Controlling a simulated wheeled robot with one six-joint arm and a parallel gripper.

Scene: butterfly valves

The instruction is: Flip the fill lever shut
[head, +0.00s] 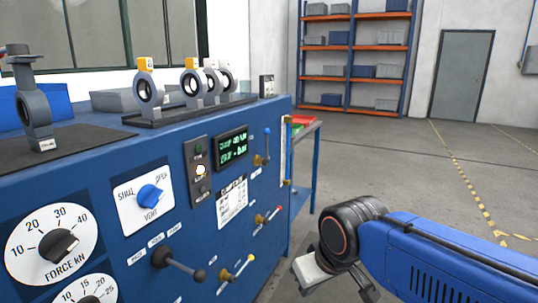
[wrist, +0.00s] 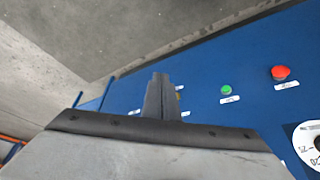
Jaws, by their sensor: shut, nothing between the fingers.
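The blue panel front (head: 285,215) carries several levers. A black-knobbed lever (head: 180,264) points right and down. Their small labels are too small to read, so I cannot tell which is the fill lever. My gripper (wrist: 159,92) is shut and empty in the wrist view, in front of the panel, with its fingers hiding part of it. In the head view its fingertips are not clear.
A blue vent knob (head: 150,196) and a force dial (head: 58,245) are on the panel's left. Valve bodies (head: 150,90) stand on top. The wrist view shows a green button (wrist: 226,90) and a red button (wrist: 281,72). The floor (head: 400,160) right of the bench is clear.

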